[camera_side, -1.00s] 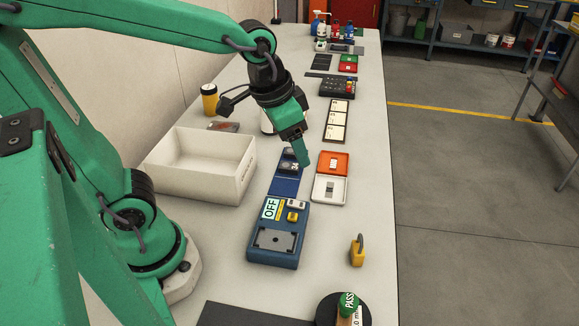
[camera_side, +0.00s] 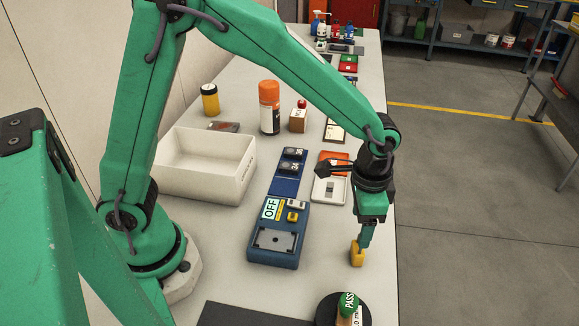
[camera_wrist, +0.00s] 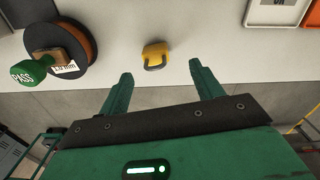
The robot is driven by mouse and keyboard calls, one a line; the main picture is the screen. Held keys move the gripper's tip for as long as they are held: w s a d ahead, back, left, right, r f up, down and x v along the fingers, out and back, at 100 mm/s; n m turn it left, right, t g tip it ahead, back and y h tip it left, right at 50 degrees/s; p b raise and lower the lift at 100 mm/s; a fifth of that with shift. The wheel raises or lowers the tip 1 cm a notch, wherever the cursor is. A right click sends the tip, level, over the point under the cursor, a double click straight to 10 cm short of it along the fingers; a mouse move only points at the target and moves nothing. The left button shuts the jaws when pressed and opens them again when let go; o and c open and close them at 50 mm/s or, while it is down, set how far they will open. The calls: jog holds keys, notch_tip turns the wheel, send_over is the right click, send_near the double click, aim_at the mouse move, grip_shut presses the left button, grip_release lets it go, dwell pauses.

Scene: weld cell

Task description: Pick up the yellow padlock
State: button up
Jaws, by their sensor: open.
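The yellow padlock (camera_side: 357,256) stands near the right edge of the table in the side view, its shackle hidden behind my gripper. My gripper (camera_side: 367,243) points down just above and over it. In the wrist view the padlock (camera_wrist: 157,53) shows its yellow body and dark grey shackle, beyond the fingertips and roughly centred between them. My gripper (camera_wrist: 160,70) is open there, with a wide gap between its two green fingers and nothing held.
A green PASS stamp (camera_side: 348,303) on a round dark base stands in front of the padlock; it also shows in the wrist view (camera_wrist: 30,70). A blue OFF box (camera_side: 262,240) is to the left. The table edge is close by on the right.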

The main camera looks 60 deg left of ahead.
aim_at(358, 249)
jog(key=shift+d+f, duration=0.25)
jog(key=shift+f, duration=0.05)
jog(key=shift+s+d+f, duration=0.1)
jog(key=shift+f, duration=1.85)
jog(key=shift+d+f, duration=0.1)
jog(key=shift+f, duration=1.85)
jog(key=shift+c, duration=0.4)
jog(key=c, duration=1)
